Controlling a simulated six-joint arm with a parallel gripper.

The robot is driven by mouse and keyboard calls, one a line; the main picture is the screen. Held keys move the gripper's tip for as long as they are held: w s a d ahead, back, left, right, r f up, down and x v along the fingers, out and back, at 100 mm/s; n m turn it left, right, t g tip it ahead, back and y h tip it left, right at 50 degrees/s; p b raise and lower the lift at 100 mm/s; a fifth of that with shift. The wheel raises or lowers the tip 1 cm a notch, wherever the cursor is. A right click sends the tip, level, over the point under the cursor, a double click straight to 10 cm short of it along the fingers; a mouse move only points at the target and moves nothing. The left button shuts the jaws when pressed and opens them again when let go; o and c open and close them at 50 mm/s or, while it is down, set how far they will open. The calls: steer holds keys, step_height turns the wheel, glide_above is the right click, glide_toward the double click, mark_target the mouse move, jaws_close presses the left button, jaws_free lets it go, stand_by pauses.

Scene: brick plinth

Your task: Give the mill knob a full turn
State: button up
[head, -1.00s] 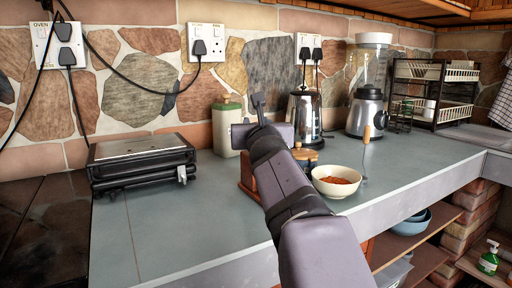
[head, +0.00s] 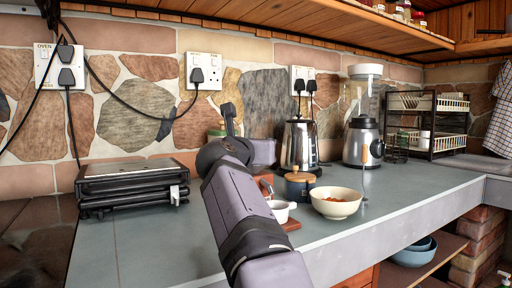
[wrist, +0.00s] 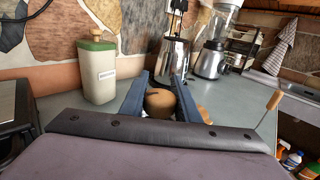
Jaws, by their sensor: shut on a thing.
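My gripper (wrist: 161,84) shows in the wrist view with one blue finger on each side of a round brown top, which I take to be the mill knob (wrist: 160,102). The fingers are shut on it. The mill's body below is hidden behind my gripper housing. In the head view my arm reaches in from the bottom and its wrist covers the knob and most of what stands under it.
A jar with a wooden lid (head: 300,187), a white cup (head: 281,210) and a cream bowl (head: 336,204) stand close to the right. A kettle (head: 299,147) and blender (head: 363,140) are behind. A black grill (head: 132,186) stands left. The counter's front edge (head: 350,238) is near.

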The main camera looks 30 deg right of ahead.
steer(key=shift+s+d+f+m+g+h, duration=0.1)
steer(key=shift+m+g+h, duration=0.2)
steer(key=shift+g, duration=0.1)
steer(key=shift+s+d+f+m+g+h, duration=0.1)
steer(key=shift+m+g+h, duration=0.2)
steer(key=shift+g, duration=0.1)
steer(key=o, duration=1)
steer(key=shift+r, duration=0.1)
steer(key=shift+o, duration=0.2)
steer(key=shift+s+a, duration=0.3)
steer(key=shift+a, duration=0.2)
steer(key=shift+v, duration=3.1)
